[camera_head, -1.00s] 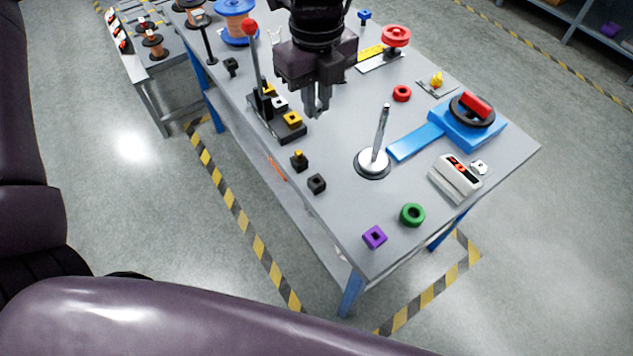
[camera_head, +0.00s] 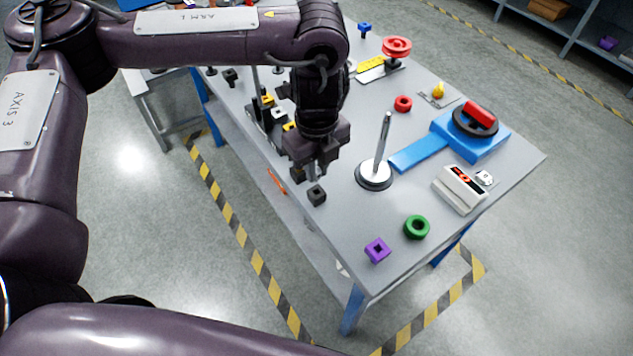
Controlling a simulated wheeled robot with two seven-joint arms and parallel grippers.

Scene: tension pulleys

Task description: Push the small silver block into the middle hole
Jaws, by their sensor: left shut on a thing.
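A black fixture (camera_head: 253,112) stands along the table's left edge. A small silver block (camera_head: 279,113) sits in it between yellow blocks, the nearer one partly covered by my arm. The middle hole cannot be made out. My left gripper (camera_head: 317,176) is low over the table, just in front of the fixture and right behind a small black block (camera_head: 316,195). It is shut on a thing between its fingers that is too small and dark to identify. My right gripper is out of view.
A silver post on a round base (camera_head: 374,176) stands close to the gripper's right. A blue stand (camera_head: 470,135) and a white control box (camera_head: 459,189) are at the right.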

